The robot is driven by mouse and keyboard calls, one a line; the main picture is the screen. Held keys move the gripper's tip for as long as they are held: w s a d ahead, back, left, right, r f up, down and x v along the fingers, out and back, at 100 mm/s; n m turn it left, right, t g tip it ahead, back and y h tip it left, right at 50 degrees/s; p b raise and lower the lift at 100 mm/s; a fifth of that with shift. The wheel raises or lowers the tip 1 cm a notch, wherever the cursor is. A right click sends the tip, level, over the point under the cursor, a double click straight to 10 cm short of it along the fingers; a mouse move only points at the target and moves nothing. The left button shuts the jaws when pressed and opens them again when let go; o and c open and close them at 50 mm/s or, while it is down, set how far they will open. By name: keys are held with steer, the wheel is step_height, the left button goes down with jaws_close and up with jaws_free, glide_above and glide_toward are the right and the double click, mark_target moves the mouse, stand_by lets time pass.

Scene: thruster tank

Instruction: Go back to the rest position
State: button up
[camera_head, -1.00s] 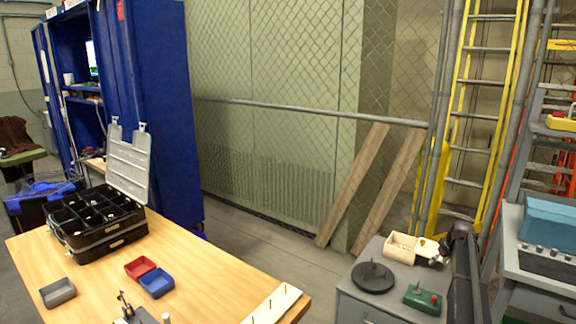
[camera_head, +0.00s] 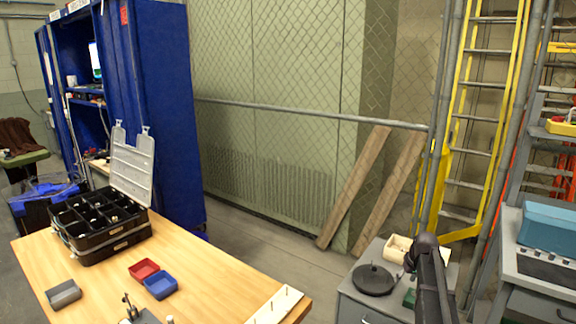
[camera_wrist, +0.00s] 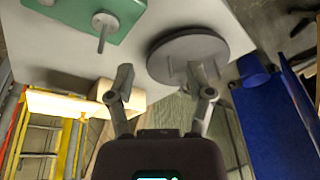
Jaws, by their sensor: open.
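My gripper (camera_wrist: 163,88) is open and empty in the wrist view, its two fingers spread apart. Beyond the fingers are a dark round disc with a post (camera_wrist: 195,50), a green block with a metal pin (camera_wrist: 82,14) and a cream open box (camera_wrist: 62,104). In the head view my dark arm rises at the lower right over the grey cabinet (camera_head: 357,302). It partly hides the green block (camera_head: 409,298) and the cream box (camera_head: 397,247). The disc (camera_head: 374,281) lies clear to its left. My gripper is not discernible in the head view.
A wooden table (camera_head: 205,262) at the left holds a black compartment case (camera_head: 98,240), red (camera_head: 144,270), blue (camera_head: 160,286) and grey bins (camera_head: 63,294), and a pale pegged strip (camera_head: 275,305). Open floor lies between table and cabinet. A grey bench (camera_head: 545,268) stands right.

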steer(key=s+a+r+g+p, duration=0.1)
steer(key=s+a+r+p, duration=0.1)
steer(key=s+a, duration=1)
steer(key=s+a+r+m+g+h+p, duration=0.1)
steer(key=s+a+r+g+p, duration=0.1)
steer(key=s+a, duration=0.9)
steer(key=shift+s+a+r+p, duration=0.3)
steer(key=shift+s+a+p, duration=0.05)
steer(key=shift+s, duration=0.9)
steer(key=shift+c, duration=0.8)
